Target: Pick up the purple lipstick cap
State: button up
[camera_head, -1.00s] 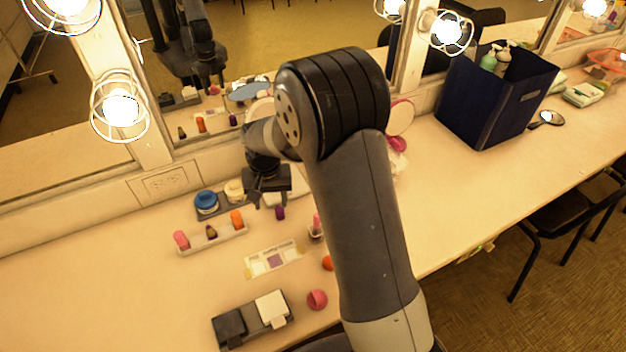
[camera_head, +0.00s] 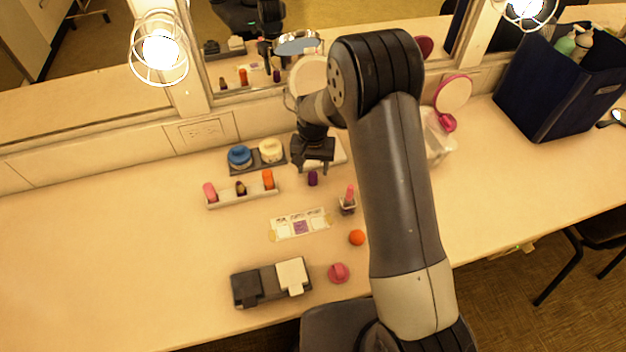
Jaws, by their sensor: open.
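The purple lipstick cap (camera_head: 312,178) stands on the counter right of the shallow tray. My gripper (camera_head: 313,168) is open, pointing down, with its fingers just behind or above the cap in the picture. The cap is not held. I cannot tell the exact height of the fingers over it. The cap and gripper also show as reflections in the mirror.
A tray (camera_head: 230,199) holds pink, dark and orange caps. Blue and cream jars (camera_head: 240,157) stand behind. A label card (camera_head: 300,227), a pink lipstick (camera_head: 349,195), an orange ball-like piece (camera_head: 356,237) and a pink piece (camera_head: 339,273) lie nearer. The left counter is clear.

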aim_at(313, 173)
notch_tip(313, 173, down, 4)
jog(key=shift+w+r+b, duration=0.1)
jog(key=shift+r+b, duration=0.1)
jog(key=shift+b, duration=0.45)
jog(key=shift+r, duration=0.1)
jog(key=shift+c, duration=0.5)
jog(key=c, duration=0.9)
